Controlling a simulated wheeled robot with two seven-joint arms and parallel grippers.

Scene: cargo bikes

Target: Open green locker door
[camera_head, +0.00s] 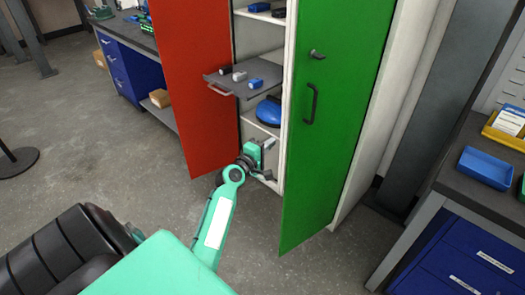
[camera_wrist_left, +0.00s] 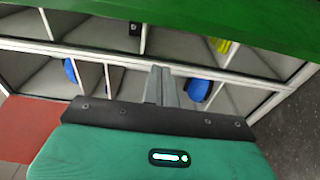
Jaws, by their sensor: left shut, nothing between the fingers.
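The green locker door (camera_head: 338,110) stands ajar on the right side of the locker, with a dark bar handle (camera_head: 311,104) and a small latch (camera_head: 317,55) on its face. In the left wrist view the green door (camera_wrist_left: 230,20) crosses the top as a wide band. My left gripper (camera_head: 270,158) is low at the locker's opening, left of the green door's free edge and well below the handle. In the left wrist view its fingers (camera_wrist_left: 161,85) are together and empty. My right gripper is not in view.
The red door (camera_head: 190,80) stands open to the left. A grey shelf (camera_head: 226,78) with small boxes juts out between the doors. A workbench (camera_head: 455,165) with trays stands at the right. The floor in front is clear.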

